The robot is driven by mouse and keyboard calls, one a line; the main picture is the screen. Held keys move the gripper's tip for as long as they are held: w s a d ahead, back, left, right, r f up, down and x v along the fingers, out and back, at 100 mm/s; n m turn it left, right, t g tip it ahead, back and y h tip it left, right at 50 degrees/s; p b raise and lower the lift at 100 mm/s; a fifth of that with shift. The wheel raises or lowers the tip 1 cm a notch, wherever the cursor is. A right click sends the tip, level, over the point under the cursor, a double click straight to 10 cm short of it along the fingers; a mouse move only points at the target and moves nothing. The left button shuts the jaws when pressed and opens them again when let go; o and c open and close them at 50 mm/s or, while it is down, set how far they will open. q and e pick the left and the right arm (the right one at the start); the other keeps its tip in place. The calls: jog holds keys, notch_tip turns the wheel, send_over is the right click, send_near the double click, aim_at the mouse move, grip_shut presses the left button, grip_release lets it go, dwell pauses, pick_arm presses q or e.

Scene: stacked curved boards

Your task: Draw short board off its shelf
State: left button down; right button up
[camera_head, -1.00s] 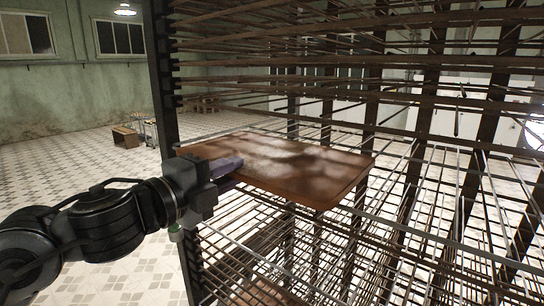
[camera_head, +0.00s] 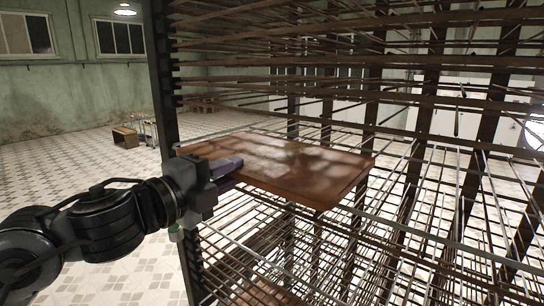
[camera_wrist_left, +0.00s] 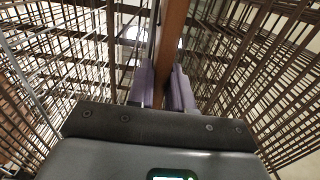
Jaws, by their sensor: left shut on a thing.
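The short board (camera_head: 290,165) is a brown, slightly curved panel lying about level on a shelf of the wire rack in the head view. My left gripper (camera_head: 228,165) is at the board's near left edge, its purple fingers closed on that edge. In the left wrist view the board shows edge-on as a brown strip (camera_wrist_left: 172,40) between the two purple fingers (camera_wrist_left: 163,88) of the left gripper. The part of the edge between the fingers is hidden in the head view. My right gripper is not in view.
The rack (camera_head: 165,90) has dark uprights and many thin rods close above and below the board. Another brown board (camera_head: 268,293) lies lower in the rack. A small wooden box (camera_head: 125,137) stands on the tiled floor behind at left. The floor left of the rack is open.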

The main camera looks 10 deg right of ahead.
pick_arm(q)
jog(key=shift+r, duration=0.15)
jog(key=shift+b+v, duration=0.55)
jog(key=shift+v, duration=2.4)
jog(key=shift+r+p, duration=0.45)
jog(key=shift+r, duration=0.05)
